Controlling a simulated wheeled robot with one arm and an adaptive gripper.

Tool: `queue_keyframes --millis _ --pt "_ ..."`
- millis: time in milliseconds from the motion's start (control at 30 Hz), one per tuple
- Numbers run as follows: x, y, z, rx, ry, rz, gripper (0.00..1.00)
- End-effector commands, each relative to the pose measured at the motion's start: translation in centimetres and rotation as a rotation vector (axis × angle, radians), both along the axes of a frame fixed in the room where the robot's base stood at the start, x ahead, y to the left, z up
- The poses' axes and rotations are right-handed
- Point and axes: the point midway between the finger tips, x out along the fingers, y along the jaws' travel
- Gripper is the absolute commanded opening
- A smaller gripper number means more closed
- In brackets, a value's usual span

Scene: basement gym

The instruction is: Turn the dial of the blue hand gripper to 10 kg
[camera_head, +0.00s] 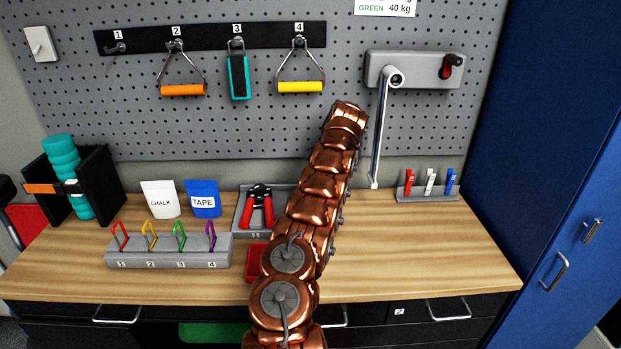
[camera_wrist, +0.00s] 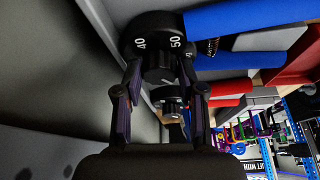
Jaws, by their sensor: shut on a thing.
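The blue hand gripper shows in the wrist view, with its two blue handles (camera_wrist: 245,62) running off to the right. Its black dial (camera_wrist: 152,28) is at the top centre, with white marks 40 and 50 facing the camera and part of another number at its right edge. My gripper (camera_wrist: 160,75) has one dark finger on each side of the dial's knob and is shut on it. I cannot tell which value the dial is set to. In the head view my copper arm hides my gripper, and the blue hand gripper does not show.
A red-handled tool (camera_head: 257,207) lies in a grey tray left of my arm. A chalk bag (camera_head: 160,199), a tape bag (camera_head: 204,198) and a numbered rack (camera_head: 168,251) stand further left. A crank (camera_head: 380,130) hangs at right.

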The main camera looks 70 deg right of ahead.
Motion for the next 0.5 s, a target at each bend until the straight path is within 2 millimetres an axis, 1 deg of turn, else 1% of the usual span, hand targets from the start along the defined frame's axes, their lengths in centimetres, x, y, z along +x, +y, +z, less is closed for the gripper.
queue_keyframes --millis 200,500 --pt "-0.01 -0.02 -0.02 0.002 0.001 0.035 0.05" --pt "-0.02 -0.02 -0.08 0.002 0.001 0.041 0.05"
